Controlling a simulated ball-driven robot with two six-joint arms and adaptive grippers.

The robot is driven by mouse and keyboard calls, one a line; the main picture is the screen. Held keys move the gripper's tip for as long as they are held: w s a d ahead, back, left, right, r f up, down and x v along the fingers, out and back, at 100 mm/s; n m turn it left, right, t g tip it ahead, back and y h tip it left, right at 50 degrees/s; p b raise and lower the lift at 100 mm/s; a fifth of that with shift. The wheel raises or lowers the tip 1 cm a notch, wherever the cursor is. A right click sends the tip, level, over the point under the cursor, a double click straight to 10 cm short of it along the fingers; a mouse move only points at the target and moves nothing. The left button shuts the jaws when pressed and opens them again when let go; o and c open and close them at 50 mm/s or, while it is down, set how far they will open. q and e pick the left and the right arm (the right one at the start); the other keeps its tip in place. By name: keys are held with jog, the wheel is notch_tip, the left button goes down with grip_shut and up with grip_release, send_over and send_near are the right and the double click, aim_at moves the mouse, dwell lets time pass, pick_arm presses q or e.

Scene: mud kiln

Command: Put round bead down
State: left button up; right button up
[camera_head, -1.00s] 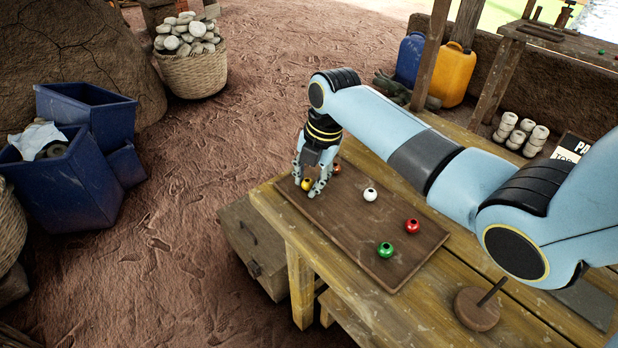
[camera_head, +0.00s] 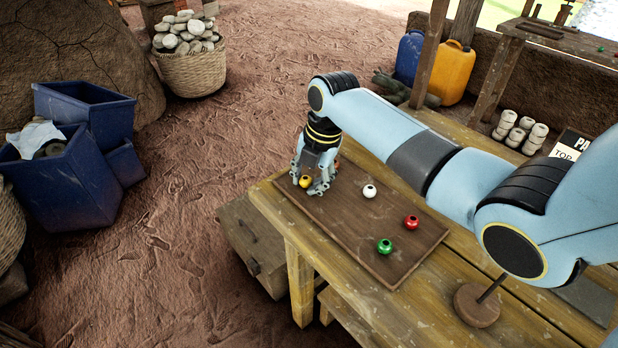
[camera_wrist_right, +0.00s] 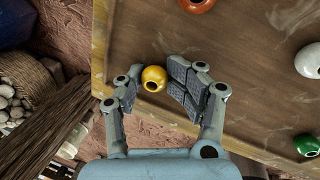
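The yellow round bead (camera_head: 305,181) is at the far left corner of the dark wooden board (camera_head: 345,228). In the right wrist view the yellow bead (camera_wrist_right: 153,78) lies between the fingertips of my right gripper (camera_wrist_right: 151,82). A small gap shows on its left side, and the right fingertip is very close to it; contact there is unclear. My right gripper (camera_head: 314,186) is low over the board with its fingers spread around the bead. My left gripper is not in view.
White (camera_head: 369,191), red (camera_head: 411,222) and green (camera_head: 384,246) beads rest on the board. An orange bead (camera_wrist_right: 198,4) shows in the wrist view, mostly hidden by my gripper in the head view. A wooden disc with a rod (camera_head: 476,305) stands on the table.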

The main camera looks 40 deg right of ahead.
jog(key=shift+a, duration=0.1)
jog(key=shift+r, duration=0.15)
jog(key=p+v, duration=0.1)
jog(key=v, duration=1.2)
jog(key=shift+w, duration=0.2)
